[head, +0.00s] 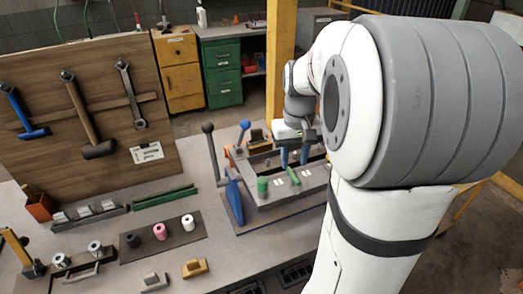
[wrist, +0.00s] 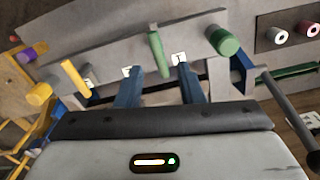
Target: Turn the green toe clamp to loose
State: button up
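The green toe clamp appears as a short green bar (wrist: 156,52) standing out from a grey fixture plate. It also shows as a slim green bar in the head view (head: 294,177). A small white mark (wrist: 127,72) lies to its left and another (wrist: 180,57) to its right. My gripper (wrist: 159,70) is open, with its blue fingers apart on either side of the bar. I see no clear contact. In the head view, my gripper (head: 294,160) is over the fixture, with the bar just below its fingers.
A thick green knob (wrist: 222,41) stands right of the bar, with a grey-handled lever (wrist: 285,100) beyond. Yellow (wrist: 39,94) and purple (wrist: 25,55) knobs lie left. In the head view, a blue lever (head: 233,190) stands left of the fixture. A tool board (head: 95,110) rises behind.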

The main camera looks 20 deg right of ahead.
aim_at(293, 174)
notch_tip(293, 174, down, 8)
jog(key=shift+r+p, duration=0.15)
jog(key=shift+p, duration=0.15)
